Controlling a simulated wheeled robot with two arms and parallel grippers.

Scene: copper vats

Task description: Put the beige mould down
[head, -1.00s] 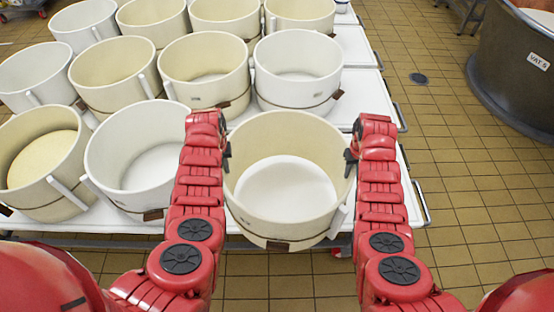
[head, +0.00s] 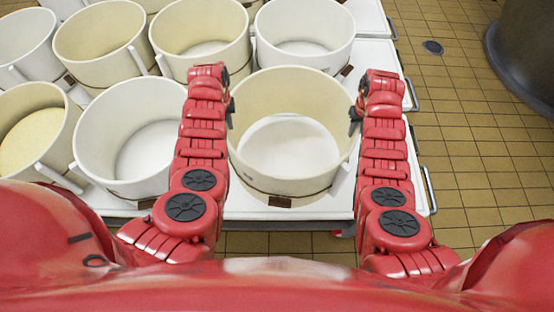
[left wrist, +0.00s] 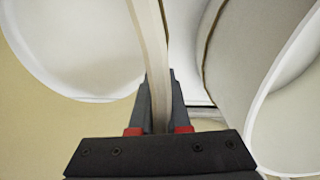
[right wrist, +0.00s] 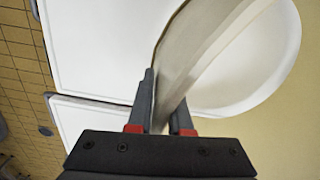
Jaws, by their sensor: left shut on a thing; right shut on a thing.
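The beige mould (head: 290,95) is a round, open tub with a white floor inside and a dark band low on its outside. It is upright at the front of the white table (head: 240,207), between my two arms. My left gripper (head: 231,108) is shut on its left rim; the wall shows between the fingers in the left wrist view (left wrist: 159,95). My right gripper (head: 356,114) is shut on its right rim, and the wall also shows in the right wrist view (right wrist: 180,85). I cannot tell whether its underside touches the table.
A white mould (head: 95,150) stands close on the left, partly behind my left arm. Another white mould (head: 330,50) and a beige one (head: 165,40) stand just behind. A filled beige mould (head: 15,105) is at far left. Tiled floor and a dark vat (head: 520,60) lie right.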

